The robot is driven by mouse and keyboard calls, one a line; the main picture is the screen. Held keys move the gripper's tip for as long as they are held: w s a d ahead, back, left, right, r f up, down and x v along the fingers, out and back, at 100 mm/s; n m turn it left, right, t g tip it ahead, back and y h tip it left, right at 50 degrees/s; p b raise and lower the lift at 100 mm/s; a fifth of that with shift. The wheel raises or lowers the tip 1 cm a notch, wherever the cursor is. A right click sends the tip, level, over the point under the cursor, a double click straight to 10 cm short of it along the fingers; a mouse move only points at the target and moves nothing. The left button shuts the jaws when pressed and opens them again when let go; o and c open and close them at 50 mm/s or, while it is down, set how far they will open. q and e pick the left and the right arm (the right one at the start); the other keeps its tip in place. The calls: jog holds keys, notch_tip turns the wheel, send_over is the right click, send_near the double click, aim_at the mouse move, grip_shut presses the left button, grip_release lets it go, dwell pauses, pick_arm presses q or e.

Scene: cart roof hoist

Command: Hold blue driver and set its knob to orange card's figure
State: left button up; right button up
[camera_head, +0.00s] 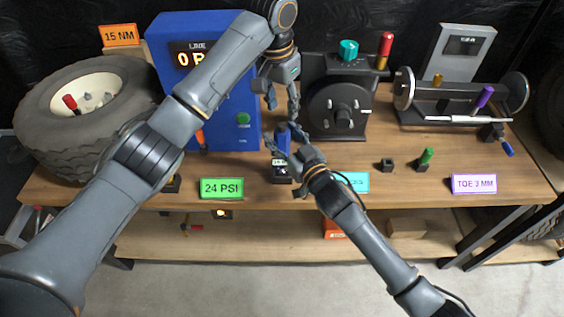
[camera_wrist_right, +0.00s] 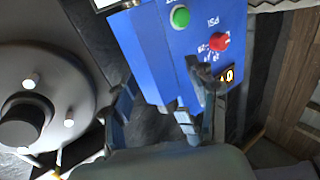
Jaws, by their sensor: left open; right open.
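The blue driver (camera_head: 283,141) stands upright at the bench's middle, with a dark block bearing a small lit display (camera_head: 281,164) at its foot. My right gripper (camera_head: 281,134) is open, its fingers on either side of the driver's upper part; I cannot tell whether they touch it. My left gripper (camera_head: 282,112) is open and empty, pointing down just above and behind the driver. The orange card (camera_head: 120,35) reads 15 NM and stands at the back left. The driver's knob and its setting are too small or hidden to read.
A blue cabinet (camera_head: 237,120) stands behind, partly hidden by my left arm; its red knob (camera_wrist_right: 220,41) and green button (camera_wrist_right: 180,17) show in the right wrist view. A tyre (camera_head: 60,135) lies left. A black machine (camera_head: 338,100) stands right of the grippers. A green card (camera_head: 222,188) reads 24 PSI.

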jog(key=v, duration=1.2)
pick_arm(q)
jog(key=shift+s, duration=0.1)
